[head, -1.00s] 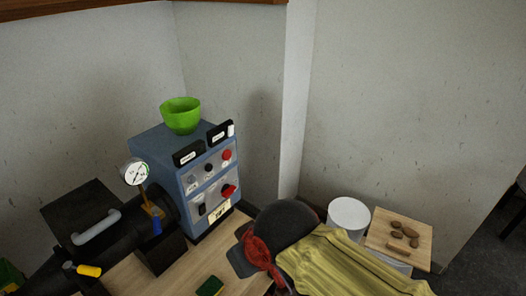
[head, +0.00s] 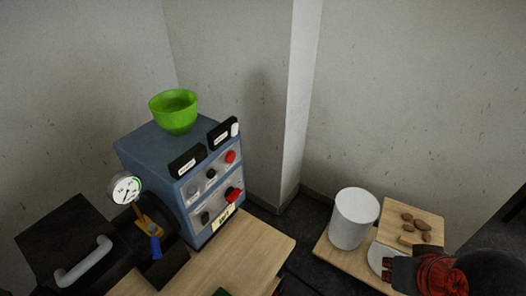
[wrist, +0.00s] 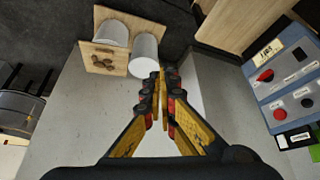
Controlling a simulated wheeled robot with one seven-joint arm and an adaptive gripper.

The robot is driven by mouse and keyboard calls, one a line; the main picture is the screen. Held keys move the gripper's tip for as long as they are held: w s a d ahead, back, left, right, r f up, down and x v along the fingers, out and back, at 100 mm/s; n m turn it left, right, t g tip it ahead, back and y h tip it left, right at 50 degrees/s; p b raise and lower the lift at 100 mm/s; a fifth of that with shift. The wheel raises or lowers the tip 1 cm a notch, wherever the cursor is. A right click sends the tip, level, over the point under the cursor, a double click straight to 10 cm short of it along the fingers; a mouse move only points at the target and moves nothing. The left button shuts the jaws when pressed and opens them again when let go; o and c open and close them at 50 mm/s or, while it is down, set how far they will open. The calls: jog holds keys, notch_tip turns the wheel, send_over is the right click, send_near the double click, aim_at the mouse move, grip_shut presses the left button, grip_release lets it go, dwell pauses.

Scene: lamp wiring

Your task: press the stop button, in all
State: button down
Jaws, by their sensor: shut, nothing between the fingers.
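The blue control box (head: 150,150) stands on the wooden bench top. Its front has a red round button (head: 230,157) in the upper row and a red knob or switch (head: 233,194) below, near a yellow label (head: 222,219). Which red control is the stop button cannot be read. In the wrist view, the box appears upside down at right, with the upper red button (wrist: 280,113) and lower red control (wrist: 265,76). My gripper (wrist: 160,75) is shut and empty, well apart from the panel. In the head view, part of my arm shows at lower right; the fingertips are not clear.
A green bowl (head: 174,112) sits on the box. A pressure gauge (head: 125,188) and a black machine with a grey handle (head: 84,262) stand at left. A white cylinder (head: 354,218) and a board with brown lumps (head: 428,220) are at right. A wall corner rises behind.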

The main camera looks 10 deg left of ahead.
aim_at(231, 157)
jog(key=shift+w, duration=0.1)
jog(key=w+a+n+t+y+p, duration=0.1)
jog(key=w+a+n+p, duration=0.3)
jog(key=w, duration=0.6)
jog(key=w+a+m+t+p, duration=0.1)
jog(key=w+a+p, duration=0.1)
jog(key=w+a, duration=0.65)
jog(key=w+a+f+n+y+p, duration=0.2)
jog(key=w+a+f, duration=0.2)
jog(key=a, duration=0.5)
jog(key=w+a+f+n+t+y+p, duration=0.1)
jog(key=w+a+f+n+y+p, duration=0.1)
jog(key=a, duration=0.8)
notch_tip(231, 157, down, 3)
jog(key=w+y+p, duration=0.1)
jog(key=w, duration=0.1)
jog(key=shift+w, duration=0.3)
jog(key=shift+r, duration=0.1)
jog(key=w+a+b, duration=0.3)
jog(key=a+b, duration=0.2)
jog(key=a, duration=0.3)
jog(key=shift+w, duration=0.2)
